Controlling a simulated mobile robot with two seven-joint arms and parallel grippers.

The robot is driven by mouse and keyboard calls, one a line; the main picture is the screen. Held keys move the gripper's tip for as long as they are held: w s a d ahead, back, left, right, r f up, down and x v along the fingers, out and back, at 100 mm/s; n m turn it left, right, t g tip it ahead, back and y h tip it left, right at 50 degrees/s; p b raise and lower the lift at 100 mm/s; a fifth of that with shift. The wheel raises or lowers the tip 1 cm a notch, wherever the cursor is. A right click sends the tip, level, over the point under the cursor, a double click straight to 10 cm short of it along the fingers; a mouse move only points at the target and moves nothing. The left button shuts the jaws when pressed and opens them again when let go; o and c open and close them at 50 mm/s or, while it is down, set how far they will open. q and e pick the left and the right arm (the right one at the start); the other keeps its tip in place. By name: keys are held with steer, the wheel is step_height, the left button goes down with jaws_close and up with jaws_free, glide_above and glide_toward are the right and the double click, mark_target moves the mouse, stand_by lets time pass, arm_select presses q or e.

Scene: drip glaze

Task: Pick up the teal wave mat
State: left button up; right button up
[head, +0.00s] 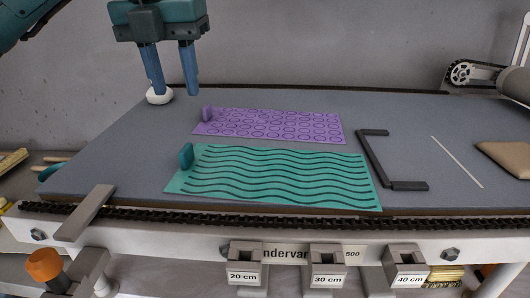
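The teal wave mat (275,177) lies flat on the grey table, nearest the front edge, with dark wavy lines across it. An upright teal tab (186,156) stands at its left end. A purple mat with ring patterns (268,125) lies just behind it, with its own purple tab (207,113). My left gripper (175,93) is above the table's back left, its two blue fingers apart and pointing down. It is open and apart from the teal mat. My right gripper is not in view.
A white rounded object (159,96) sits below the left gripper's fingers. A dark bracket (375,160) lies right of the mats, then a thin pale strip (457,161) and a tan block (506,157). Labelled holders (327,260) line the front.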

arm_select(q)
glide_above(185, 147)
steer(key=f, duration=0.7)
steer(key=shift+s+d+f, duration=0.1)
steer(key=shift+s+d, duration=0.1)
steer(key=shift+s, duration=0.2)
steer(key=shift+w+a+f+p, duration=0.1)
steer(key=shift+w+f+p, duration=0.2)
steer(key=shift+f, duration=1.05)
steer(key=shift+w+a+f+p, duration=0.1)
steer(key=shift+f+p, duration=0.25)
steer(key=shift+f, duration=1)
steer(key=shift+c, duration=0.3)
jaws_close()
